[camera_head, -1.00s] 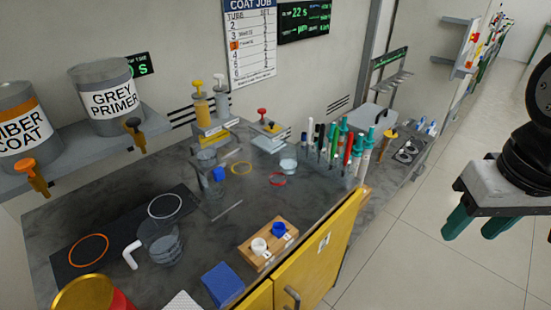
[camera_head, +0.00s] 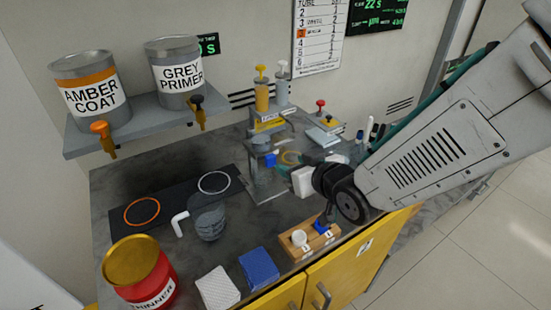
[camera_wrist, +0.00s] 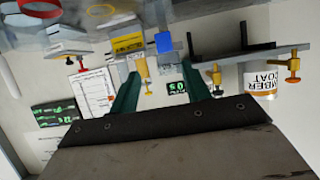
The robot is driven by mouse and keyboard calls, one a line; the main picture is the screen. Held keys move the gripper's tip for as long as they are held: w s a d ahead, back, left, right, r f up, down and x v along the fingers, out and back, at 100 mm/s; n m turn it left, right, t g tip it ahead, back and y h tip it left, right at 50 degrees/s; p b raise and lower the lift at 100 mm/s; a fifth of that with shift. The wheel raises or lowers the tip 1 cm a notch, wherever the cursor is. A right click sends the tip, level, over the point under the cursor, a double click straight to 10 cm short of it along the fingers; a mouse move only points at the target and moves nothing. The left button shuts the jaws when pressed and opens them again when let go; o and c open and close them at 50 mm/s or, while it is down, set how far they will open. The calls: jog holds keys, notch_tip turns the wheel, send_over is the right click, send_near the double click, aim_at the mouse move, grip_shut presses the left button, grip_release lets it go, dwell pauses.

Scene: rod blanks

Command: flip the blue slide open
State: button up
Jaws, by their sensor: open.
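A blue block (camera_head: 269,160), which I take to be the blue slide, sits low on the grey stand with a yellow label (camera_head: 268,123). In the wrist view, which is upside down, the blue block (camera_wrist: 163,42) shows beside the yellow label, ahead of my fingertips. My gripper (camera_wrist: 160,72) has its two green fingers spread and empty, with a gap between them and the stand.
A clear jug (camera_head: 208,220) stands left of the stand. Paint cans (camera_head: 180,75) sit on a wall shelf (camera_head: 140,122). The dark mat (camera_head: 180,200) has rings on it.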

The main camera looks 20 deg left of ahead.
aim_at(272, 157)
jog(key=shift+y, duration=0.3)
jog(key=x, duration=0.8)
jog(key=shift+s+a, duration=0.2)
jog(key=shift+a, duration=0.1)
